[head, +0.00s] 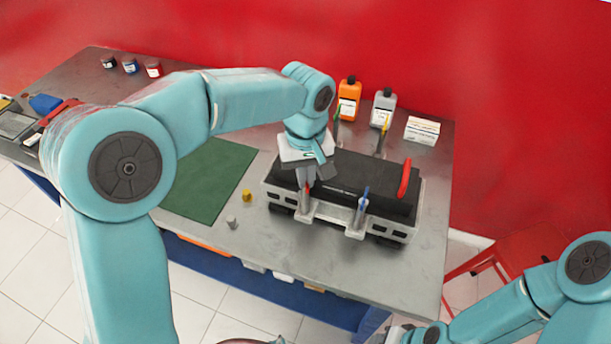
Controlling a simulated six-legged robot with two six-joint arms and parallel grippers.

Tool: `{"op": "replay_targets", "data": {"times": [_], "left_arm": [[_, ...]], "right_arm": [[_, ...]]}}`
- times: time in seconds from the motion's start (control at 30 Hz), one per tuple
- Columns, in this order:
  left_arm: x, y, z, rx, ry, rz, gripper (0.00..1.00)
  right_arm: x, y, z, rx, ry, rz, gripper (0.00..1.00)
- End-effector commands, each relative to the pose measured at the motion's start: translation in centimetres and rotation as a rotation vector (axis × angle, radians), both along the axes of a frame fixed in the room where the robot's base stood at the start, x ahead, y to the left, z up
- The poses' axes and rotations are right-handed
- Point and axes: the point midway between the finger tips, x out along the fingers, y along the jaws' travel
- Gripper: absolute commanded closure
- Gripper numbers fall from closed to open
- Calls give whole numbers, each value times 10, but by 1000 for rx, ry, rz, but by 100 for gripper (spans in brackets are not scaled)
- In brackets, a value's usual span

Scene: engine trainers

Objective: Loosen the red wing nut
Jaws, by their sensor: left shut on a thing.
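The black engine block (350,182) sits in a light grey frame (335,219) on the workbench. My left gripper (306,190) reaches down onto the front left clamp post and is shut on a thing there. The red wing nut is mostly hidden by the jaws, so its angle cannot be told. The other posts carry a blue wing nut (363,197) at front right, a green one (337,127) at back left and a yellow one (383,140) at back right. My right gripper (398,334) is cut off at the bottom edge, and its jaws are unclear.
A red handle (404,178) stands up from the block's right end. An orange bottle (348,100), a grey bottle (382,108) and a white box (422,130) stand behind. A yellow piece (247,195) and a grey piece (232,222) stand left of the frame. The green mat (208,180) is bare.

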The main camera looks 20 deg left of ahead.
Motion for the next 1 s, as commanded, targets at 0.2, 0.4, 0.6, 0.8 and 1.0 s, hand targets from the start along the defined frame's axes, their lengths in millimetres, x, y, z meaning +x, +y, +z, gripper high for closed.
{"op": "replay_targets", "data": {"times": [0.2, 0.4, 0.6, 0.8, 1.0], "left_arm": [[1, 0, 0, -2, -5, 204, 100], [1, 1, 0, -2, -7, 394, 100], [1, 1, 0, -2, -5, 583, 100], [1, 1, 0, -2, -5, 756, 100], [1, 1, 0, -2, -5, 894, 100]], "right_arm": [[0, 0, -7, 0, 0, 0, 57], [0, 0, -11, 0, 0, 0, 57], [0, 0, -15, 0, 0, 0, 57], [0, 0, -19, 0, 0, 0, 57], [0, 0, -21, 0, 0, 0, 57]]}}
